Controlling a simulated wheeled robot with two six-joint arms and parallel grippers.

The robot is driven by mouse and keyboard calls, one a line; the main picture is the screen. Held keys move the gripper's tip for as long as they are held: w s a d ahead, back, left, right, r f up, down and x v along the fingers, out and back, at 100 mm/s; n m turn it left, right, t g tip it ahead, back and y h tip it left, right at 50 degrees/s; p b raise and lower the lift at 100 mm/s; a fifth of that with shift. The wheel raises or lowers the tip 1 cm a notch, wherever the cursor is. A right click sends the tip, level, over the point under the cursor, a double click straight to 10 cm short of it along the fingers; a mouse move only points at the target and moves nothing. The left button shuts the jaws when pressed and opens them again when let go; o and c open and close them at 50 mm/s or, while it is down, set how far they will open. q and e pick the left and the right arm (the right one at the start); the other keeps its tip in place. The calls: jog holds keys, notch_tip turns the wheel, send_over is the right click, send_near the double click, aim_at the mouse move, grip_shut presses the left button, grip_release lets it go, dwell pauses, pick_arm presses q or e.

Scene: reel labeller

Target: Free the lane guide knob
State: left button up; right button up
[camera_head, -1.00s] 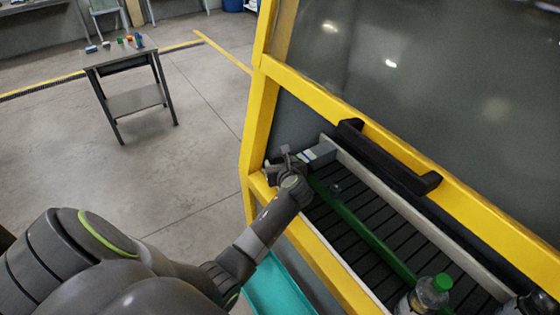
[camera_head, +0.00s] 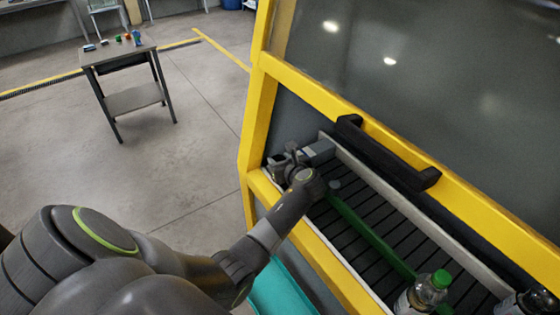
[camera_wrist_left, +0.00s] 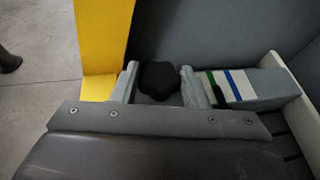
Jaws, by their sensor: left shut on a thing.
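The dark lobed knob (camera_wrist_left: 160,80) sits between the two grey fingers of my left gripper (camera_wrist_left: 160,84) in the left wrist view. The fingers are shut on its sides. In the head view my left gripper (camera_head: 284,166) is at the far left end of the conveyor, inside the yellow frame, and hides the knob. The green lane guide (camera_head: 370,235) runs along the dark slatted conveyor, and my wrist covers its far end. My right gripper is in neither view.
A grey block (camera_wrist_left: 240,87) with white, green and blue bands is just right of the fingers. The yellow frame (camera_head: 305,90) and black handle (camera_head: 385,160) border the conveyor.

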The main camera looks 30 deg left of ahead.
pick_arm(q)
jog(key=n+g, duration=0.1)
jog(key=n+g+y+b, duration=0.1)
jog(key=shift+w+d+n+g+y, duration=0.15)
jog(key=shift+w+n+g+y, duration=0.15)
jog(key=shift+n+g, duration=0.1)
jog(key=shift+w+f+n+g+y+b, duration=0.15)
jog(key=shift+n+g+y+b, duration=0.15)
jog(key=shift+n+g+b, duration=0.55)
jog(key=n+g+b, duration=0.4)
jog(key=g, duration=0.1)
jog(key=shift+w+f+b, duration=0.1)
jog(key=shift+w+b, duration=0.05)
jog(key=shift+b, duration=0.2)
jog(key=shift+r+n+g+b, duration=0.2)
jog(key=shift+n+g+b, duration=0.7)
jog(key=shift+b, duration=0.45)
jog(key=o, duration=1)
jog(key=shift+w, duration=0.1)
